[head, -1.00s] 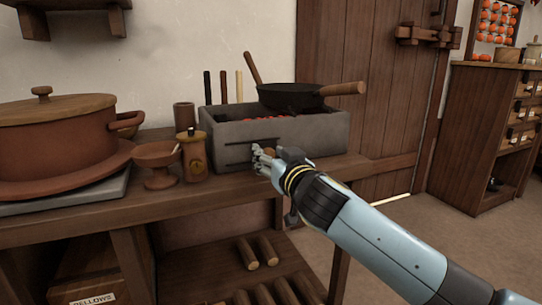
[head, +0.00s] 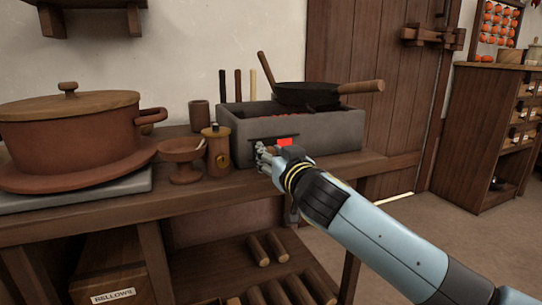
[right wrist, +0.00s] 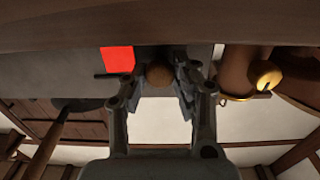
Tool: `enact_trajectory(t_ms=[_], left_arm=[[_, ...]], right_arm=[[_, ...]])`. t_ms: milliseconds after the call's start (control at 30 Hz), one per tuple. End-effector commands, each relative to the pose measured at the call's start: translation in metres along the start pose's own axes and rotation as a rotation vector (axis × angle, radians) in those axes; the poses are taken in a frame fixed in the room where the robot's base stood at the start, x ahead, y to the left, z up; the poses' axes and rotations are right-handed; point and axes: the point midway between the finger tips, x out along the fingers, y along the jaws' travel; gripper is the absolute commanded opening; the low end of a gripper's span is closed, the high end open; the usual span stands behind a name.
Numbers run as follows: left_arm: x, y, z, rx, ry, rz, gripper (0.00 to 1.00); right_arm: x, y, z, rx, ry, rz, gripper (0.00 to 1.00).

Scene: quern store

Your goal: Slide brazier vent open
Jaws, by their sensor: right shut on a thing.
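The grey stone brazier (head: 345,131) stands on the wooden bench. A dark slot runs across its front face, and a bright red opening (head: 286,142) shows in it; the opening also shows in the right wrist view (right wrist: 117,59). My right gripper (head: 264,158) is at the front face, just below and left of the red opening. In the right wrist view its fingers (right wrist: 158,85) are shut around a round wooden knob (right wrist: 158,76). The vent's plate is mostly hidden behind the gripper in the head view. My left gripper is not in view.
A black pan (head: 308,96) sits on the brazier, its handle out to the right. A lidded jar (head: 216,153), a footed bowl (head: 183,161) and a large lidded pot (head: 70,135) stand left. Logs (head: 268,249) lie below the bench.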

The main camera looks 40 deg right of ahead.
Motion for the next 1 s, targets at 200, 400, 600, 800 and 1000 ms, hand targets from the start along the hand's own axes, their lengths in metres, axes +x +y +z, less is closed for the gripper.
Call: enact_trajectory(t_ms=[200, 400, 600, 800, 1000], left_arm=[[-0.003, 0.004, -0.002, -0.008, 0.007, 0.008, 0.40], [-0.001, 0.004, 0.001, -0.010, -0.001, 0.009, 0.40], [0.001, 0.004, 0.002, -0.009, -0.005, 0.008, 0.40], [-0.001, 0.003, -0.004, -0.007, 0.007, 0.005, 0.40], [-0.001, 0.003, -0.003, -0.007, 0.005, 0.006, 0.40]], right_arm=[[-0.002, -0.004, 0.000, 0.012, 0.004, -0.013, 0.00], [-0.002, -0.004, 0.000, 0.012, 0.004, -0.013, 0.47], [-0.001, -0.004, 0.000, 0.010, 0.004, -0.011, 0.50], [-0.011, -0.003, 0.001, 0.008, 0.001, -0.011, 0.50], [-0.051, -0.004, 0.002, 0.009, -0.001, -0.013, 0.50]])
